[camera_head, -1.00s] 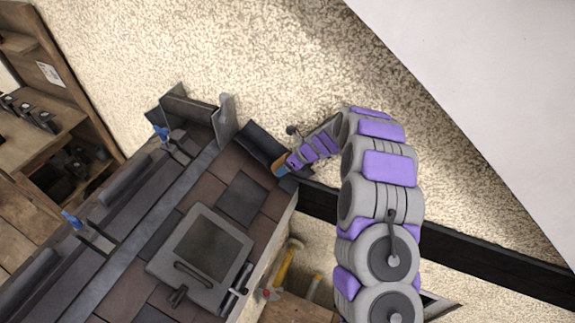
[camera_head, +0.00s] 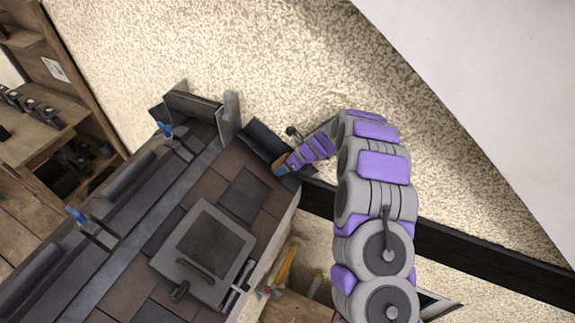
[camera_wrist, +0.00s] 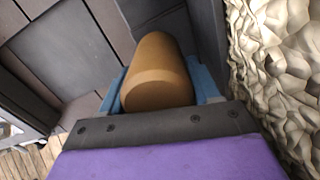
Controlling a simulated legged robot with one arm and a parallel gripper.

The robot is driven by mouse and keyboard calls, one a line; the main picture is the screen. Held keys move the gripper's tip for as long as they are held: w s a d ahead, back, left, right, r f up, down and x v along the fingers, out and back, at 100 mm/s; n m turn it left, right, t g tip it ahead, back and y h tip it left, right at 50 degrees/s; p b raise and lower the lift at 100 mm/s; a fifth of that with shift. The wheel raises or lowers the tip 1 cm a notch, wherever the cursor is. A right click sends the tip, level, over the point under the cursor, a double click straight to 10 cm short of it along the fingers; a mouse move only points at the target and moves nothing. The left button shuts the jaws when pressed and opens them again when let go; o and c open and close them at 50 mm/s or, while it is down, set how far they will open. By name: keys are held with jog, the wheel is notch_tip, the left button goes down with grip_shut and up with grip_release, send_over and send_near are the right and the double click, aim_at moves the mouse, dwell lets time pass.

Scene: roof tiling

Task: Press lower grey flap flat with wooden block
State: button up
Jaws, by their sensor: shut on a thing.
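My gripper (camera_head: 282,167) is at the right edge of the tiled roof, beside the rough wall. In the wrist view, my gripper (camera_wrist: 160,88) has its blue fingers shut on the wooden block (camera_wrist: 158,75), a brown, rounded piece. The block's far end points at dark grey sheet metal, and I cannot tell whether it touches. The lower grey flap (camera_head: 262,140) is a dark strip along the wall, just up and left of my gripper. In the wrist view a grey upright sheet (camera_wrist: 203,30) stands right of the block. The flap's end near the block is partly hidden.
A roof window (camera_head: 203,255) lies among brown and grey tiles (camera_head: 243,195). Upright grey flashing (camera_head: 228,115) stands at the roof's top corner. Blue-handled tools (camera_head: 77,215) lie along the ridge. A dark beam (camera_head: 450,245) runs along the wall, and a yellow-handled hammer (camera_head: 285,268) is below.

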jog(key=shift+w+a+f, duration=0.1)
jog(key=shift+a+f, duration=0.25)
jog(key=shift+f, duration=0.3)
jog(key=shift+r, duration=0.1)
jog(key=shift+w+p+v, duration=0.2)
jog(key=shift+p+v, duration=0.55)
jog(key=shift+v, duration=0.35)
jog(key=p+v, duration=0.4)
jog(key=v, duration=0.2)
jog(key=shift+s, duration=0.15)
jog(key=shift+a, duration=0.1)
dwell(0.5)
